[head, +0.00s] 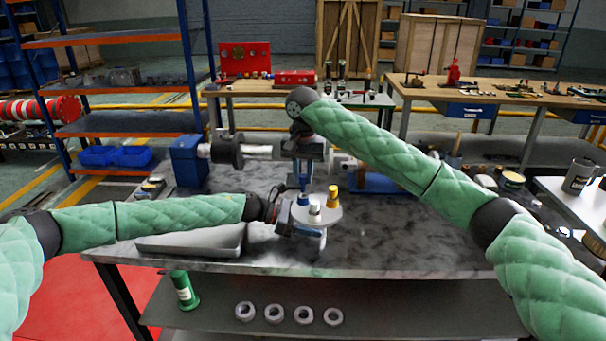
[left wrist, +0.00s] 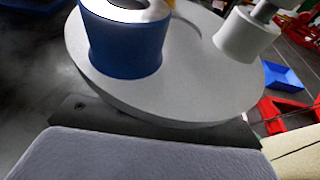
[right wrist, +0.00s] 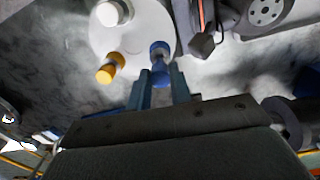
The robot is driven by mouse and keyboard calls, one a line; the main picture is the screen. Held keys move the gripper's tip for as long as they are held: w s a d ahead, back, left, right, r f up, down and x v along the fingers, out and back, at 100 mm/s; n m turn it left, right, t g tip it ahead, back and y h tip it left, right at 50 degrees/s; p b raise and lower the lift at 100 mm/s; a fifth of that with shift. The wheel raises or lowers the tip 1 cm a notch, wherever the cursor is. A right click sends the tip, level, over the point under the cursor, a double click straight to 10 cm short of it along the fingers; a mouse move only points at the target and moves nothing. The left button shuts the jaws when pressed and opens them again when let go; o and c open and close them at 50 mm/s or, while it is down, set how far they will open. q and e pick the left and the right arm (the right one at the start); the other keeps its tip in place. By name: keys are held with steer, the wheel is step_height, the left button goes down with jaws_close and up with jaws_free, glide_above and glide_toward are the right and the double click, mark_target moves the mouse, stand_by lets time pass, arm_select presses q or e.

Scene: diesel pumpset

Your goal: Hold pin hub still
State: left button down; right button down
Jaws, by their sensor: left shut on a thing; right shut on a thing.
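The pin hub is a light grey round disc (head: 326,217) above the bench, carrying a blue bush (head: 303,201), a white bush (head: 315,208) and a yellow bush (head: 333,190). My left gripper (head: 286,216) is shut on the hub's left edge. In the left wrist view the disc (left wrist: 205,92) lies close against the gripper, whose fingertips are hidden. My right gripper (head: 305,182) reaches down from above. In the right wrist view its fingers (right wrist: 160,88) are shut on the blue bush (right wrist: 160,52) at the disc's edge; whether the bush is fully seated cannot be told.
A grey tray (head: 190,241) lies left of the hub on the dark bench (head: 390,245). A blue bearing block (head: 188,160) and a shaft stand behind. Several grey rings (head: 274,314) and a green bottle (head: 184,290) are on the lower shelf. The front right bench top is clear.

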mark_target(303, 176)
steer(key=shift+f, duration=1.5)
stand_by(0.4)
steer(key=c, duration=1.2)
jaws_free()
step_height(303, 176, up, 12)
steer(key=shift+f, duration=0.1)
arm_select(q)
steer(key=shift+c, duration=2.3)
jaws_free()
